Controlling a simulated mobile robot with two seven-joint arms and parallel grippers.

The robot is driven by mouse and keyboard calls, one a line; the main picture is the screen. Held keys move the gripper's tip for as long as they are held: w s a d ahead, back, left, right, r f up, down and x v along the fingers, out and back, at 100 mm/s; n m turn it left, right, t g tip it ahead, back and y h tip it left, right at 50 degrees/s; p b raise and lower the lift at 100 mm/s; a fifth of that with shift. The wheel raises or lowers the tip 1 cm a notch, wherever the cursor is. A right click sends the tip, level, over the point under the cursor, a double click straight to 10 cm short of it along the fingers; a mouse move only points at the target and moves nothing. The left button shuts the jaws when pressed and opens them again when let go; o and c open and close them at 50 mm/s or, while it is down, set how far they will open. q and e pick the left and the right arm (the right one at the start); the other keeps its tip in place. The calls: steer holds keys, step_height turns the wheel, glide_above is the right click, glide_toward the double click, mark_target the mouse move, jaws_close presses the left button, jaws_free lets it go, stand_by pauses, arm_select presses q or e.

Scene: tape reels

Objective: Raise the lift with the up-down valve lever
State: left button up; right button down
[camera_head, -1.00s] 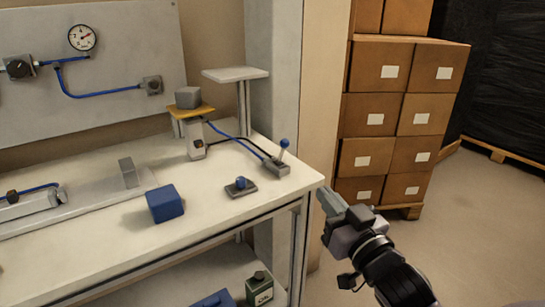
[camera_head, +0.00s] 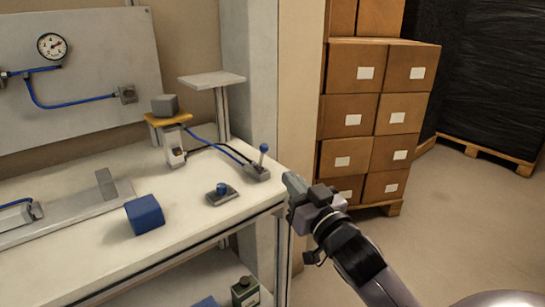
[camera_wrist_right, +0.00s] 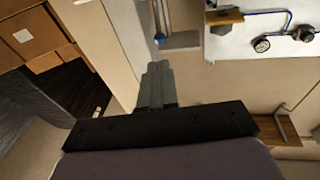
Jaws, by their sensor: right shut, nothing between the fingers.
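The up-down valve lever (camera_head: 263,149) is a short upright stick with a blue ball, on a grey valve body (camera_head: 257,172) near the bench's right corner. The lift (camera_head: 172,142) stands left of it, with a yellow platform (camera_head: 168,119) bearing a grey block (camera_head: 164,105). My right gripper (camera_head: 291,184) is shut and empty, just right of the bench corner, apart from the lever. Its closed fingers also show in the right wrist view (camera_wrist_right: 157,84), with a small blue knob beyond their tips. My left gripper is not in view.
A second valve with a blue knob (camera_head: 221,189) and a blue block (camera_head: 145,214) sit on the white bench (camera_head: 105,250). A raised grey plate (camera_head: 211,79) stands behind the lift. Stacked cartons (camera_head: 350,115) stand at the back right. Floor at right is clear.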

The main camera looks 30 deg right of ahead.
mark_target(266, 150)
steer(key=w, duration=0.6)
steer(key=w+d+r, duration=0.1)
steer(key=w, duration=0.2)
steer(key=shift+r+p, duration=0.1)
steer(key=shift+p, duration=0.2)
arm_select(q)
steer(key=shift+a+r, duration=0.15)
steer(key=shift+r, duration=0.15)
